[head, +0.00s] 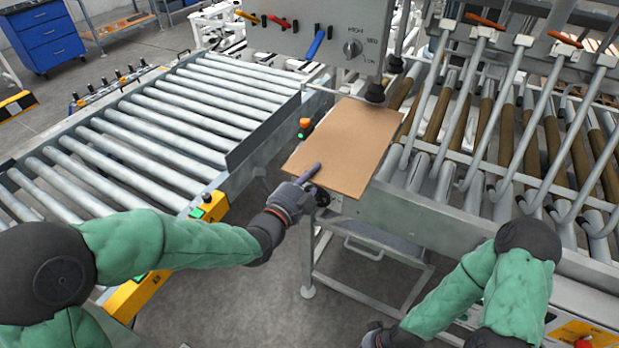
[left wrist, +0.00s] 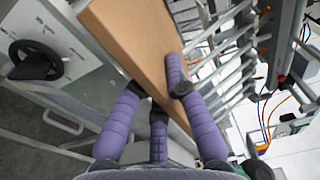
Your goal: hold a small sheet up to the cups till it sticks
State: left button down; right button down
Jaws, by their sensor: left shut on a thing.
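A small brown sheet (head: 345,145) is held out, roughly flat, between the two conveyors. My left gripper (head: 307,180) is shut on its near left edge, with one purple finger lying over the top. In the left wrist view the sheet (left wrist: 135,40) runs away from the purple fingers (left wrist: 160,105). A dark cup (head: 375,93) hangs under the grey box over the sheet's far right corner; I cannot tell whether they touch. Another dark cup (head: 395,64) shows just behind it. My right gripper (head: 388,336) is low at the bottom edge, mostly cut off, its fingers unclear.
A roller conveyor (head: 165,115) lies to the left. A grey frame with rollers and bent bars (head: 520,130) stands on the right, close to the sheet. The grey box (head: 330,35) with a dial and levers hangs above. Open floor (head: 265,290) shows below the sheet.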

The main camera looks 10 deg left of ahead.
pick_arm(q)
jog(key=shift+p+x, duration=0.75)
jog(key=shift+x, duration=2.2)
jog(key=b, duration=0.2)
send_near(352, 122)
jog(key=shift+b+x, duration=0.85)
jog(key=shift+x, duration=1.15)
jog(key=shift+b+x, duration=0.55)
jog(key=shift+x, duration=3.85)
jog(key=shift+a+f, duration=0.1)
jog(key=shift+a, duration=0.05)
jog(key=shift+r, duration=0.8)
